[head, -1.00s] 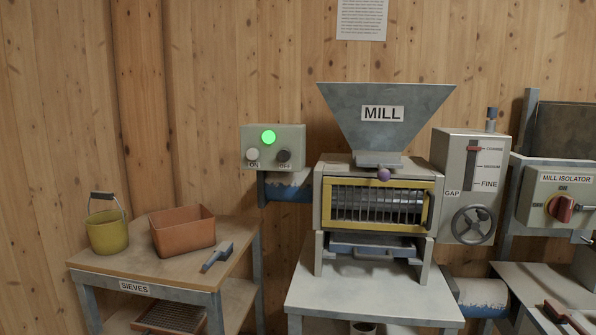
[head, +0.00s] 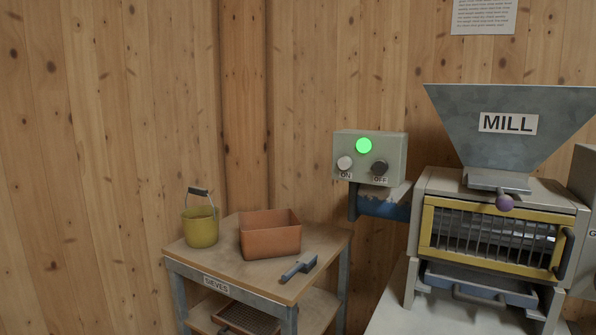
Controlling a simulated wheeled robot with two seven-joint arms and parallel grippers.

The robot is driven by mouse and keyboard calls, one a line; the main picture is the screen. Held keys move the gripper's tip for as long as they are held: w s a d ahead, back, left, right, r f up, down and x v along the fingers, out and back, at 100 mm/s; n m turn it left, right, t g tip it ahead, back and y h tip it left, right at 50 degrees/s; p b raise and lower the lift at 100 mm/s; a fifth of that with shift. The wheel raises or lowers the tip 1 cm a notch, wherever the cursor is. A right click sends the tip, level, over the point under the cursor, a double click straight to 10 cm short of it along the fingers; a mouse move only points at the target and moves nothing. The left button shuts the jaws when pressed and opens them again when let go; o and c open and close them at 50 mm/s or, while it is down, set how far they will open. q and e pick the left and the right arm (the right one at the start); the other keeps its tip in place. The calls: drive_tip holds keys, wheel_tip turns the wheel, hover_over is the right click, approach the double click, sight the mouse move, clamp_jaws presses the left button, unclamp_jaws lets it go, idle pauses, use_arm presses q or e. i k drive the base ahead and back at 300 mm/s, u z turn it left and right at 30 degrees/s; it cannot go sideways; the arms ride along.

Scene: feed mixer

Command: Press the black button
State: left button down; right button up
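The black button (head: 379,168) sits at the lower right of a grey-green control box (head: 393,143) in the head view, above a label reading OFF. A white button (head: 345,163) labelled ON is to its left. A green lamp (head: 364,146) above them is lit. The box is mounted in front of the wooden wall, left of the mill. Neither of my grippers shows in the view.
The mill (head: 507,123) with its hopper and yellow-framed grille (head: 429,225) stands right of the box.

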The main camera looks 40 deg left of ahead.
sight(381, 166)
drive_tip(key=u, duration=0.65)
drive_tip(key=i, duration=1.25)
drive_tip(key=z, duration=0.3)
